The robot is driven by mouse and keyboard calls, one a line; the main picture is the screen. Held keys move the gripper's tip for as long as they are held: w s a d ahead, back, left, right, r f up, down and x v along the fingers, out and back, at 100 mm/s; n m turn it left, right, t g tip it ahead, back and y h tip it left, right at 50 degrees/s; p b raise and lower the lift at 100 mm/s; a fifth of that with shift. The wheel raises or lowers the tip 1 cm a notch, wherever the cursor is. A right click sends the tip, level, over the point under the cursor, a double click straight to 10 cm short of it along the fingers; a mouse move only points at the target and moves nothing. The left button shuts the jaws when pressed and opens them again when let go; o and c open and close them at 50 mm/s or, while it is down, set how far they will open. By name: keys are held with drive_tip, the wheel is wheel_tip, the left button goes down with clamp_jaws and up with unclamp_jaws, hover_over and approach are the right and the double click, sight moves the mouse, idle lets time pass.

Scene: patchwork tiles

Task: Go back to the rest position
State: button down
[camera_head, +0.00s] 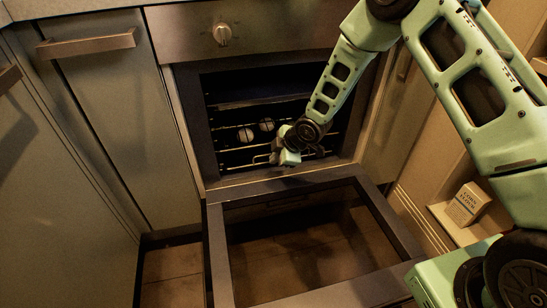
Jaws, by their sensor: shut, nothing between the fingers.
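My gripper (286,158) is at the end of my green arm, which reaches in from the right. It is shut and nothing shows in it. It is at the mouth of the open oven (190,110), in front of the racks. The oven door (218,255) is folded down below it, with a dark glass panel. The fingertips are small and partly hidden by the wrist.
A cabinet with a bar handle (88,43) stands left of the oven. The oven knob (222,33) is above the opening. A small corn flour box (468,203) stands on a low shelf at the right, near my arm. The lowered door takes up the floor space in front.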

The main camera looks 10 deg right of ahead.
drive_tip(key=s+a+r+m+g+h+p, duration=0.1)
drive_tip(key=s+r+m, duration=0.1)
drive_tip(key=s+r, duration=0.65)
drive_tip(key=s+a+r+m+g+h+p, duration=0.1)
drive_tip(key=s+a+r+m+p, duration=0.1)
drive_tip(key=s+r, duration=0.65)
drive_tip(key=s+r+m+g+h, duration=0.1)
drive_tip(key=s+r+m+g, duration=0.3)
drive_tip(key=s, duration=0.7)
drive_tip(key=s+r+m+t+h, duration=0.1)
drive_tip(key=s+r, duration=0.5)
drive_tip(key=s, duration=0.4)
wheel_tip(320, 180, up, 32)
drive_tip(key=p, duration=3.2)
wheel_tip(320, 180, down, 41)
drive_tip(key=w+b, duration=0.2)
drive_tip(key=b, duration=3.9)
drive_tip(key=shift+w+d, duration=0.15)
drive_tip(key=shift+d, duration=0.1)
drive_tip(key=shift+f, duration=0.1)
